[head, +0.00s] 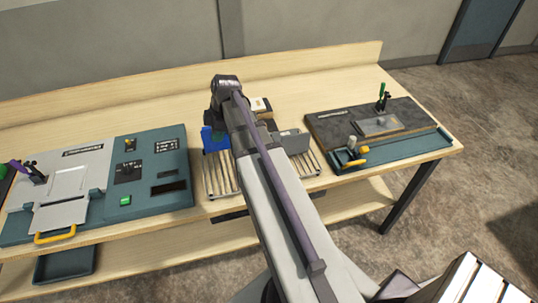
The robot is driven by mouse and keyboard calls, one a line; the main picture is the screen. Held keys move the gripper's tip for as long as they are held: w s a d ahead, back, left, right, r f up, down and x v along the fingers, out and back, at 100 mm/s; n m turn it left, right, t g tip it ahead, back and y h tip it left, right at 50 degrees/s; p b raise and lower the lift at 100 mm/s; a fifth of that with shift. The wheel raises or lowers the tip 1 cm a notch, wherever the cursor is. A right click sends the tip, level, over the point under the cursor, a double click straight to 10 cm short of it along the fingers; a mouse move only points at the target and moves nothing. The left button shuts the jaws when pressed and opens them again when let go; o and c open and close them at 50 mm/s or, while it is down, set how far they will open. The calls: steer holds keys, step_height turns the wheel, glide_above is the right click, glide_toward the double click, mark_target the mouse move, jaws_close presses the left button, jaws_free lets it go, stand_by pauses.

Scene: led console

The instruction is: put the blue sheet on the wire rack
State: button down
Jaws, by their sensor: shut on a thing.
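The blue sheet (210,140) stands upright, just left of my arm, at the back left part of the wire rack (219,180). My arm hides its right part. My gripper (220,125) is at the blue sheet's top edge, under the dark wrist, and is shut on it. The fingertips are mostly hidden behind my arm. I cannot tell whether the sheet's lower edge rests on the rack's wires or hangs just above them. The rack's middle is also hidden by my arm.
A teal console (150,170) with a grey fixture and yellow handle (55,237) lies left. A dark board with clamps (370,125) lies right. A small box (261,105) is behind the rack. The bench's back strip is clear.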

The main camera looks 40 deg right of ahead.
mark_target(218, 149)
steer(key=b+x, duration=0.4)
steer(key=d+b+x, duration=0.1)
steer(key=b+x, duration=0.1)
steer(key=shift+s+f, duration=0.2)
steer(key=shift+f, duration=0.2)
step_height(218, 149, down, 4)
steer(key=b, duration=0.3)
steer(key=shift+b, duration=0.4)
steer(key=shift+r+p, duration=0.3)
steer(key=shift+r, duration=0.05)
steer(key=shift+f+b, duration=0.3)
steer(key=c, duration=1.3)
jaws_free()
steer(key=shift+r, duration=0.15)
